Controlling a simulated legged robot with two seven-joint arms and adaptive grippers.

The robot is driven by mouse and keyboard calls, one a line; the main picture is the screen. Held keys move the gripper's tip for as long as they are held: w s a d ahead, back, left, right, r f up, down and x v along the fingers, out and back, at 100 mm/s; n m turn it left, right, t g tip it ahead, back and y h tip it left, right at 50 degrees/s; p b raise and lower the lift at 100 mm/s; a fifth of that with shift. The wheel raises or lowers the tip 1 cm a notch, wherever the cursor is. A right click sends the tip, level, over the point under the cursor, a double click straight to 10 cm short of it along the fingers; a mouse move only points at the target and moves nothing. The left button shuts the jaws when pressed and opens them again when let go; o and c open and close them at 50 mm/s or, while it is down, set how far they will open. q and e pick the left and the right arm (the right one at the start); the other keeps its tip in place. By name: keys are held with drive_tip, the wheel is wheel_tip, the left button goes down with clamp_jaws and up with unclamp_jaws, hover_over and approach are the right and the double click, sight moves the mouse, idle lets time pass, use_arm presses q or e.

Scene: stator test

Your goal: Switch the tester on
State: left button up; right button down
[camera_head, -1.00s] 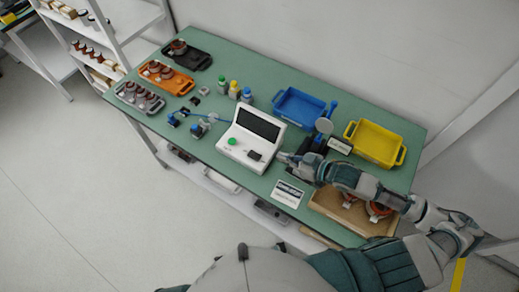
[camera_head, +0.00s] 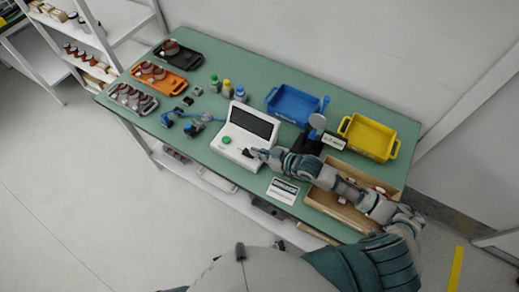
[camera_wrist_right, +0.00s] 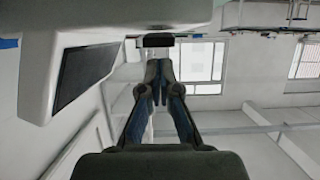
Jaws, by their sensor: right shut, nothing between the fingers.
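The white tester (camera_head: 233,130) stands on the green table, with a dark screen (camera_head: 253,122), a round green button (camera_head: 226,140) and a small dark switch (camera_head: 247,153) on its front right. My right gripper (camera_head: 257,153) is shut and empty, its tips at the tester's right front, close to the dark switch. In the right wrist view the shut fingers (camera_wrist_right: 160,72) point at a dark block (camera_wrist_right: 155,41) on the tester's edge; the tester (camera_wrist_right: 38,60) fills the upper left. I cannot tell whether the fingertips touch the switch. My left gripper is not in view.
A blue bin (camera_head: 292,105) and a yellow bin (camera_head: 369,137) stand behind on the right. A wooden tray (camera_head: 322,203) lies under my right arm, beside a printed card (camera_head: 283,191). Bottles (camera_head: 227,89) and coloured trays (camera_head: 160,79) are on the left.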

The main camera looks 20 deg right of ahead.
drive_tip(key=shift+s+d+f, duration=0.1)
drive_tip(key=shift+d+f, duration=0.1)
drive_tip(key=shift+f, duration=0.15)
drive_tip(key=shift+d+f, duration=0.2)
drive_tip(key=shift+a, duration=0.35)
drive_tip(key=shift+s+f, duration=0.1)
drive_tip(key=shift+f, duration=0.3)
drive_tip(key=shift+r, duration=0.1)
drive_tip(key=shift+d, duration=0.1)
drive_tip(key=shift+d+r+p, duration=0.2)
drive_tip(key=shift+r+p, duration=0.4)
drive_tip(key=shift+p, duration=0.2)
drive_tip(key=shift+r, duration=0.2)
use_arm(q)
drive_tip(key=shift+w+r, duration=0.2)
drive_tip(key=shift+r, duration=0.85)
use_arm(e)
drive_tip(key=shift+a, duration=0.15)
